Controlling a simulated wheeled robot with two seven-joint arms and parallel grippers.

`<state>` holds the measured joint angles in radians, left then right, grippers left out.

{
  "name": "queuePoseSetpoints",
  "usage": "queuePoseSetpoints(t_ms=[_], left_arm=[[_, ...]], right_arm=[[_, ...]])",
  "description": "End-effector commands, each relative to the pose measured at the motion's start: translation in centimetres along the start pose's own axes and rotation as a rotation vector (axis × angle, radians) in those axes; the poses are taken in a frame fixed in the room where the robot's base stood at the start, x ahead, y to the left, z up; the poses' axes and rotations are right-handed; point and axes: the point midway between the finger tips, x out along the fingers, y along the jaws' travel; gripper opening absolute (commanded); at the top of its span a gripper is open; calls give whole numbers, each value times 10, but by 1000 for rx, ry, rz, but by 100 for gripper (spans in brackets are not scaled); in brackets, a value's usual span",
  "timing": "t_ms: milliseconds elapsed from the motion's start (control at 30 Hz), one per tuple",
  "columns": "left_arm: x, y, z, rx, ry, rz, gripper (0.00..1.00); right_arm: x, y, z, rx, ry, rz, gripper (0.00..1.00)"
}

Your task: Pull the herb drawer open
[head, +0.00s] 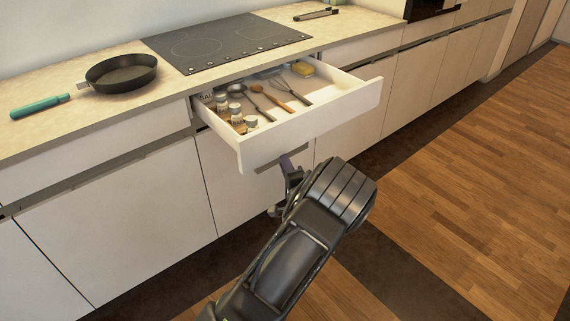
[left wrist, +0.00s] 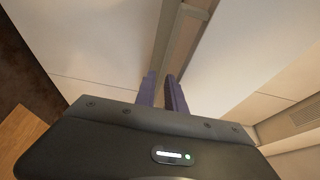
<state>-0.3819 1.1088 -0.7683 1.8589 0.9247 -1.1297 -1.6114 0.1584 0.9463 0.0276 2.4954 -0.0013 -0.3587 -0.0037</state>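The herb drawer (head: 312,125) stands pulled out below the hob, with a plain white front. Inside it are spice jars (head: 236,112) at the left, and several utensils and a yellow item to the right. My left gripper (head: 290,165) is at the lower edge of the drawer front, near its middle. In the left wrist view its two purple fingers (left wrist: 162,92) stand a little apart, with a narrow gap between them. I cannot tell whether they touch the drawer. My right gripper is not in view.
A black pan (head: 121,72) with a teal handle lies on the counter, left of the black hob (head: 226,42). Tongs (head: 316,14) lie behind it. White cabinet fronts (head: 120,220) run along both sides. Wooden floor (head: 480,170) is clear at the right.

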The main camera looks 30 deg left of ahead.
Motion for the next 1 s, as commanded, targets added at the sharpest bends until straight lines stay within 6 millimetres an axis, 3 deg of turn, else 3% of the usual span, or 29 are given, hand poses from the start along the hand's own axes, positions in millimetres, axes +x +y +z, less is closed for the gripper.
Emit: queuePoseSetpoints(t_ms=[267, 633, 1000], left_arm=[[-13, 0, -1, 0, 1, 2, 15], [-70, 0, -1, 0, 2, 1, 15], [-78, 0, 0, 0, 0, 0, 15]], right_arm=[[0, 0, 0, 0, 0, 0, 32], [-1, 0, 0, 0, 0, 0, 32], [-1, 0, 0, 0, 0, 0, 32]])
